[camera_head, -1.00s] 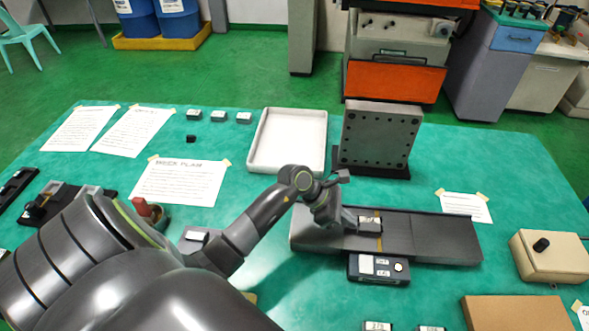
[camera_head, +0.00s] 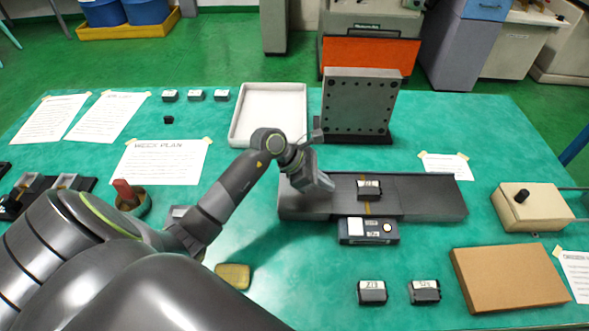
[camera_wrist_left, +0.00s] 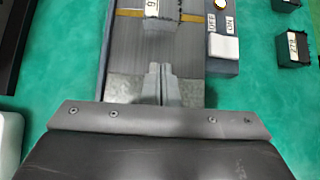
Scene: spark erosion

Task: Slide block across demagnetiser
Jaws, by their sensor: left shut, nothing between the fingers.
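A small dark block (camera_head: 368,189) with a white label lies on the demagnetiser's long grey top (camera_head: 425,193), at its yellow cross stripe. The demagnetiser's switch box (camera_head: 368,230) is on its near side. My left gripper (camera_head: 327,184) is shut and empty over the left part of the grey top, left of the block and apart from it. In the left wrist view the closed fingertips (camera_wrist_left: 160,68) point at the block (camera_wrist_left: 157,24), with a gap between. The ON/OFF labels show beside the top there. My right gripper is not in view.
A drilled grey plate (camera_head: 358,103) stands upright behind the demagnetiser, and a white tray (camera_head: 238,134) lies to its left. Two labelled blocks (camera_head: 372,292) (camera_head: 424,291), a brown board (camera_head: 509,277) and a beige box (camera_head: 532,206) lie nearer and right. Green tabletop is clear at front centre.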

